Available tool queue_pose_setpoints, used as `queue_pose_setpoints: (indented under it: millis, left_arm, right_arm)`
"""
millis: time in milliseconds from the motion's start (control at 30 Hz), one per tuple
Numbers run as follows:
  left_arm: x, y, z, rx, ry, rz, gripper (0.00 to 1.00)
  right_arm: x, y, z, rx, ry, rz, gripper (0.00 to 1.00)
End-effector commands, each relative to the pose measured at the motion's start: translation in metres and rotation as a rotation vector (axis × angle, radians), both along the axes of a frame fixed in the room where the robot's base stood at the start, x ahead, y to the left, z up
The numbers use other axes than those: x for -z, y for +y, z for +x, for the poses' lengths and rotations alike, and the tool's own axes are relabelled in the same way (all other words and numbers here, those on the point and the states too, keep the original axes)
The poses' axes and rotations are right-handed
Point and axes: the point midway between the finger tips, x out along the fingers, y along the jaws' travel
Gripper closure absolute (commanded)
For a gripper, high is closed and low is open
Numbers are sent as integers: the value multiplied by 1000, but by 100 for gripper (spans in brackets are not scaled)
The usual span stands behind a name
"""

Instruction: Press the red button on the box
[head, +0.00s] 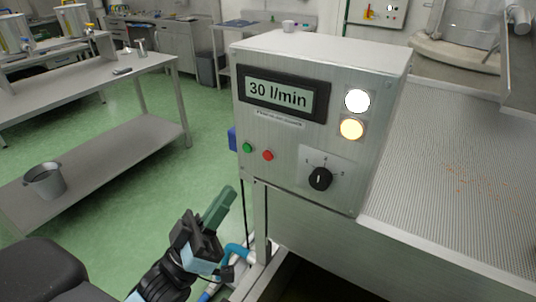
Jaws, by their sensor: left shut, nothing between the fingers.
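The control box (335,85) is a grey metal box with a display (279,95) that reads "30 l/min". The small red button (268,155) is on its front face, low and left of the middle. A small green button (248,148) is just left of it. A black knob (320,178) is to its right. My left gripper (219,208) is shut and empty. It is below and left of the red button in the picture, apart from the box. My right gripper is not in view.
A white lamp (357,101) and a lit amber lamp (351,129) are on the box's front. A perforated metal surface (440,170) lies to the right. A grey table (90,85) stands at the left, with a bucket (45,180) on its lower shelf. Green floor (150,190) is open between.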

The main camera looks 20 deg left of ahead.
Motion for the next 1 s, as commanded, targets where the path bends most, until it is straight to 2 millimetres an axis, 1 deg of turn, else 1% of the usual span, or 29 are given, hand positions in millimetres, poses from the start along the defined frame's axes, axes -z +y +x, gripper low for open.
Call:
queue_pose_setpoints:
  millis: [133,267,700,900,1000]
  left_arm:
    - [0,0,2,-1,1,1,100]
    - [1,-1,9,-1,0,0,100]
    - [1,-9,62,-1,0,0,100]
    - [1,-11,80,-1,1,1,100]
    - [1,-12,84,0,1,0,100]
  right_arm:
    - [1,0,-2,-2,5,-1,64]
    - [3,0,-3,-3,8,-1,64]
    - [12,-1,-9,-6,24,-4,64]
    - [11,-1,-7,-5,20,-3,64]
    - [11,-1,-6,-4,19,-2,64]
